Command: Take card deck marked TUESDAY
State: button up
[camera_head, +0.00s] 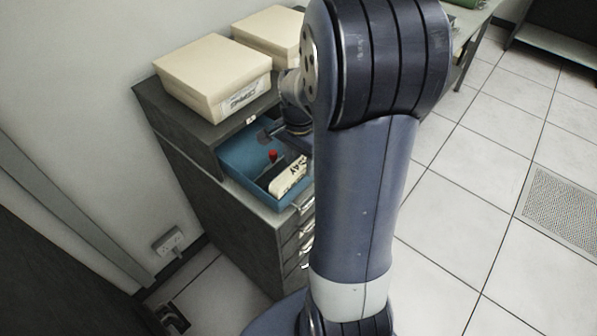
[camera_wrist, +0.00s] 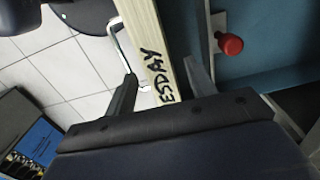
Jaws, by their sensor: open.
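The card deck (camera_head: 288,177) is a cream block with black hand lettering, standing in an open blue drawer (camera_head: 233,157) of a dark cabinet. Only "AY" can be read in the head view. In the wrist view the deck (camera_wrist: 148,32) shows "ESDAY" along its edge; the start of the word is hidden. My gripper (camera_wrist: 160,70) is open, with one dark finger on each side of the deck. Whether either finger touches it I cannot tell. In the head view my arm hides most of the gripper.
A red knob (camera_wrist: 231,44) stands in the drawer beside the deck; it also shows in the head view (camera_head: 273,154). Two cream boxes, one nearer (camera_head: 205,70) and one farther (camera_head: 270,30), sit on the cabinet top. Tiled floor (camera_head: 460,200) is clear at right.

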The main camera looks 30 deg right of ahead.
jog(key=shift+f, duration=0.6)
jog(key=shift+c, duration=0.5)
grip_shut()
